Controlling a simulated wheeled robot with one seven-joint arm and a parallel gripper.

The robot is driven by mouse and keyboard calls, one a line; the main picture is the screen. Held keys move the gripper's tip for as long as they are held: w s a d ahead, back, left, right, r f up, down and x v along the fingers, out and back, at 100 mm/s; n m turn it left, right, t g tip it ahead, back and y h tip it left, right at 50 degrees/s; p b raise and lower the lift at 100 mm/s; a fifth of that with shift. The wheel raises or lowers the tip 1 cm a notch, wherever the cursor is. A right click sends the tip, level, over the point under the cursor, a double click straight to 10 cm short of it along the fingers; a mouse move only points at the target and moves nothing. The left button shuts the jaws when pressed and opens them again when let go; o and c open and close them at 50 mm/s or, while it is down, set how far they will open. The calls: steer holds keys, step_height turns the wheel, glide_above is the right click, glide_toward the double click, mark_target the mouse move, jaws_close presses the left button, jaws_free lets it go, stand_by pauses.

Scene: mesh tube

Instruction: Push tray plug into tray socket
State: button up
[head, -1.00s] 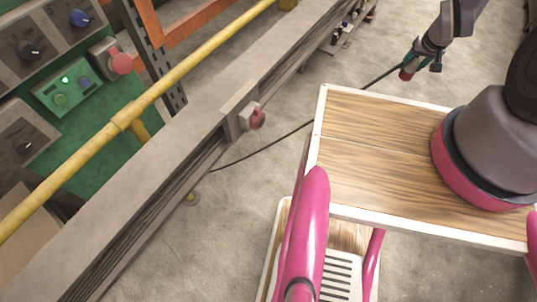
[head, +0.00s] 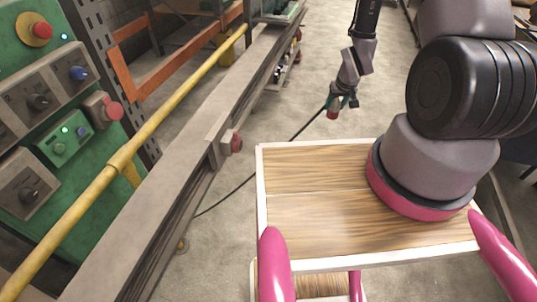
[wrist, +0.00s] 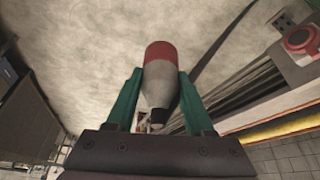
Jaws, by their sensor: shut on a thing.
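My gripper (head: 339,104) hangs beyond the wooden deck that carries my arm, over open floor. Its green fingers (wrist: 159,76) are shut on a plug with a grey tapered body and a red end, which I take as the tray plug (wrist: 160,62). The plug's red end (head: 332,114) points down in the head view. A box with a round red fitting (head: 235,143), probably the tray socket, sits on the side of the long grey rail. It also shows at upper right in the wrist view (wrist: 301,40). Plug and fitting are clearly apart.
The long grey tray rail (head: 170,195) runs diagonally on the left. A yellow pipe (head: 160,120) and a green control panel (head: 45,150) stand behind it. A black cable (head: 228,195) runs across the floor toward the gripper. The floor between rail and gripper is otherwise clear.

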steer(key=s+a+f+m+g+h, duration=0.1)
steer(key=s+a+f+m+g, duration=0.2)
steer(key=s+f+m+g, duration=0.4)
steer(key=s+a+f+m+g+h, duration=0.2)
steer(key=s+a+f+m+g, duration=0.15)
steer(key=f+m, duration=0.5)
steer(key=a+f+m+g+y, duration=0.3)
steer(key=a+m+y, duration=0.5)
steer(key=a+y, duration=0.15)
steer(key=w+a+f+m+t+y, duration=0.1)
steer(key=w+a+m+t+y, duration=0.6)
steer(key=w+m+t+y, duration=0.1)
steer(key=shift+w+f+t+y, duration=0.15)
steer(key=shift+f+t+y, duration=0.25)
steer(key=shift+y, duration=0.55)
steer(key=shift+a, duration=0.1)
steer(key=shift+w+a, duration=0.35)
steer(key=shift+a, duration=0.55)
steer(key=shift+w+a, duration=0.3)
steer(key=shift+a, duration=0.55)
steer(key=shift+w+a, duration=0.35)
steer(key=shift+a, duration=0.55)
